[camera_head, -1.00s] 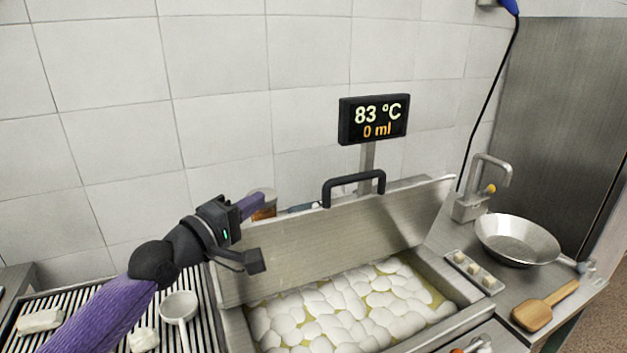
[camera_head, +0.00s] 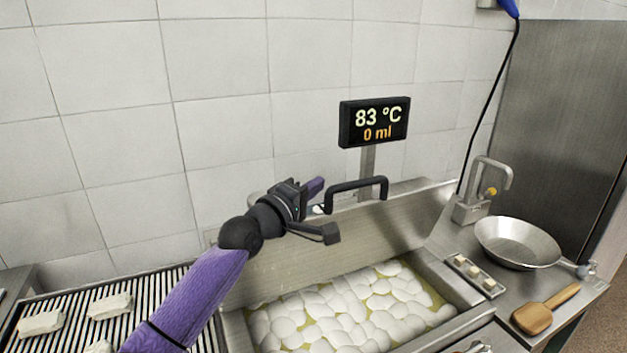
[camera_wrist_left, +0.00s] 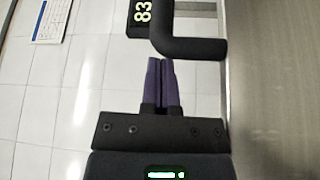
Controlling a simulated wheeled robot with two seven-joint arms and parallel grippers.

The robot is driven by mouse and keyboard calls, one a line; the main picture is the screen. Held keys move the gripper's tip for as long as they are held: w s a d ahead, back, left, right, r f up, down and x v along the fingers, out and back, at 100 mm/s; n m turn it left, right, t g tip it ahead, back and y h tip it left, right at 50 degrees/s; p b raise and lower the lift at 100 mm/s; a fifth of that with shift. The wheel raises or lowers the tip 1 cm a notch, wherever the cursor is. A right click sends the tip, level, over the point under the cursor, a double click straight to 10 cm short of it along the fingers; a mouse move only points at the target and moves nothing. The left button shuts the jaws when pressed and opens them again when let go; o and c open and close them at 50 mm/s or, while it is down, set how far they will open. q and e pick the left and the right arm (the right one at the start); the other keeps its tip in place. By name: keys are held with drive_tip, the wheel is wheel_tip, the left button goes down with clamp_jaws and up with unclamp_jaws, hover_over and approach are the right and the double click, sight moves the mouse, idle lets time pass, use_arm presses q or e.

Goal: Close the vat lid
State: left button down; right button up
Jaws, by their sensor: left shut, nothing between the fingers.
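The vat lid (camera_head: 400,222) is a steel panel standing raised and tilted at the back of the vat (camera_head: 237,333). A black handle (camera_head: 357,184) sits on its top edge. The vat is open and holds many white rounded pieces in yellowish liquid. My left gripper (camera_head: 316,186) is shut and empty, just left of the handle near the lid's top edge. In the left wrist view my purple fingers (camera_wrist_left: 160,82) are together, and the handle (camera_wrist_left: 188,46) shows just beyond their tips. I cannot tell if they touch it. My right gripper is not in view.
A display (camera_head: 374,121) reading 83 °C and 0 ml stands on a post behind the lid. A faucet (camera_head: 487,190), a metal pan (camera_head: 517,242) and a wooden paddle (camera_head: 545,310) are at right. A slatted rack (camera_head: 75,300) with white blocks is at left.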

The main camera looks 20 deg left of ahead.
sight(330, 216)
use_arm(q)
drive_tip(key=shift+s+d, duration=0.1)
drive_tip(key=shift+s, duration=0.05)
drive_tip(key=shift+s+d, duration=0.2)
drive_tip(key=s+d+m, duration=0.1)
drive_tip(key=s+d+f+m+p, duration=0.1)
drive_tip(key=s+d+f+h, duration=0.1)
drive_tip(key=s+d, duration=0.1)
drive_tip(key=shift+m+t, duration=0.4)
drive_tip(key=s+d+f+m+h+b, duration=0.2)
drive_tip(key=s+d+f+m+b, duration=0.3)
drive_tip(key=f, duration=0.3)
drive_tip(key=s+d+f+m+h+b, duration=0.3)
drive_tip(key=s+d+f+m+b, duration=0.2)
drive_tip(key=f, duration=0.3)
drive_tip(key=shift+s+d+f+m+t+h, duration=0.3)
drive_tip(key=shift+s+d+m, duration=0.1)
drive_tip(key=shift+s+d, duration=0.1)
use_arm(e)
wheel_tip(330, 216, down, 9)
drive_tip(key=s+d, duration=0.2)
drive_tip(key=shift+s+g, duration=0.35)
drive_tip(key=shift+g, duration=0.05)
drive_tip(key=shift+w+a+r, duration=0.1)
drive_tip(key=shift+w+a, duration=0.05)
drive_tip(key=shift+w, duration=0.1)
